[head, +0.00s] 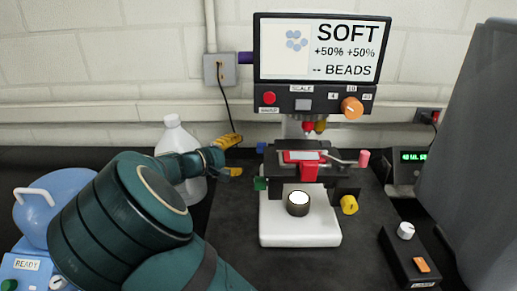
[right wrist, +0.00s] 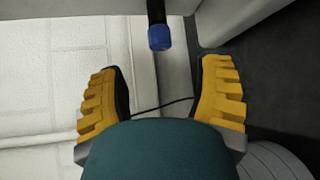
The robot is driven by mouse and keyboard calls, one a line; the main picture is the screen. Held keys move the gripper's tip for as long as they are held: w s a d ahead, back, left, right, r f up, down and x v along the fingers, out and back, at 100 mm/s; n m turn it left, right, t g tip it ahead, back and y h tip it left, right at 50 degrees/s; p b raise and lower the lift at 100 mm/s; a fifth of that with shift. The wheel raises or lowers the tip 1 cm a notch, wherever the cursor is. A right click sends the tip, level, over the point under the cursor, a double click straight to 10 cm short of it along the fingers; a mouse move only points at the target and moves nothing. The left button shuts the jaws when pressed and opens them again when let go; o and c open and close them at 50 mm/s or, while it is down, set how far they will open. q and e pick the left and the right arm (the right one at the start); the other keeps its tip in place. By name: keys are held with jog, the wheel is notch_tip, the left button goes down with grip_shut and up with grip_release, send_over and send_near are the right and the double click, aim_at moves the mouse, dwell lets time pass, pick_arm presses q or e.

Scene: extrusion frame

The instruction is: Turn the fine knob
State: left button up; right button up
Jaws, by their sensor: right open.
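A microscope-like instrument (head: 300,222) with a white base stands on a dark mat. Its side knobs include a small blue one (head: 261,147), a green one (head: 260,183) and a yellow one (head: 349,205); no label shows which is the fine knob. My right gripper (head: 238,156) is open and empty, with yellow fingers, just left of the blue knob. In the right wrist view, the blue knob (right wrist: 160,38) on a dark shaft lies ahead, roughly centred between the open fingers (right wrist: 163,70) and apart from them. My left gripper is not in view.
A white jug (head: 172,137) stands behind my right wrist. A screen (head: 320,48) tops the instrument, with an orange dial (head: 351,108) below it. A control box (head: 408,257) sits at right. A blue device (head: 30,268) labelled READY stands at far left.

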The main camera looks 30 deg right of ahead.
aim_at(261, 148)
jog(key=b+x, duration=0.1)
jog(key=x, duration=0.8)
jog(key=shift+w+d, duration=0.15)
jog(key=shift+d, duration=0.15)
grip_shut()
